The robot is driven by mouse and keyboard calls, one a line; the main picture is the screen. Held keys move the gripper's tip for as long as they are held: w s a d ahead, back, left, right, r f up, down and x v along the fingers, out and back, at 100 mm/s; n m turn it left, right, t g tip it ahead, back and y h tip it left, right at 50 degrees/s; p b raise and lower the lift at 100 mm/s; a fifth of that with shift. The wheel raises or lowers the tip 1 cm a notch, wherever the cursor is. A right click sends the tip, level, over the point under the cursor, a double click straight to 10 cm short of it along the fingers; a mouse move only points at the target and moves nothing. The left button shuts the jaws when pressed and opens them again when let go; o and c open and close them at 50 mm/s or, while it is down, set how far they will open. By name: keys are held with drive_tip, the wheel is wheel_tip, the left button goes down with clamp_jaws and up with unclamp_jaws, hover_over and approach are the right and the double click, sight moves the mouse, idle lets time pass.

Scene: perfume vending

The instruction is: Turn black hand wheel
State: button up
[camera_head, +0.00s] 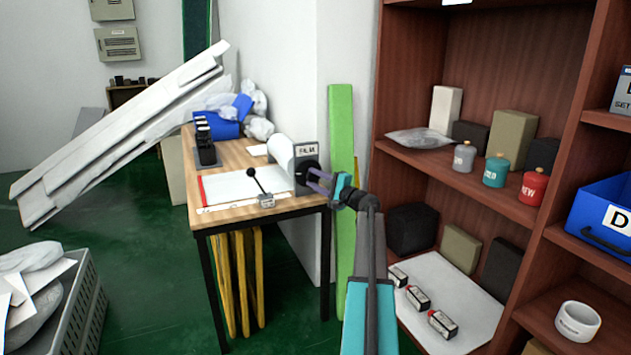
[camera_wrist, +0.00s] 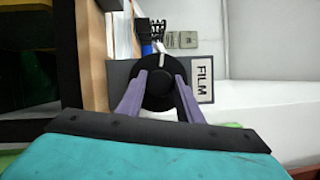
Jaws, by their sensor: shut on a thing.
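The black hand wheel (camera_wrist: 158,92) is mounted on a dark plate at the end of the film dispenser, beside a white label reading FILM. In the head view the hand wheel (camera_head: 306,172) is at the right end of the wooden table, partly covered by my gripper. My gripper (camera_wrist: 156,82) has purple fingers, one on each side of the wheel, and is shut on it. A white pointer mark shows at the wheel's upper edge in the wrist view. In the head view my gripper (camera_head: 318,180) reaches in from the right.
The wooden table (camera_head: 236,156) carries a white film sheet, a small black lever (camera_head: 258,185) and a black stand. A green panel (camera_head: 340,120) stands behind my arm. A brown shelf (camera_head: 455,185) with boxes and canisters is close on the right.

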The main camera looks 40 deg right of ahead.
drive_tip(key=shift+m, duration=0.6)
drive_tip(key=o, duration=1)
drive_tip(key=shift+s, duration=0.1)
drive_tip(key=s, duration=0.4)
drive_tip(key=s+f+p, duration=0.1)
drive_tip(key=s, duration=0.8)
drive_tip(key=shift+s+f, duration=0.25)
drive_tip(key=shift+s, duration=0.1)
drive_tip(key=shift+w+a, duration=0.1)
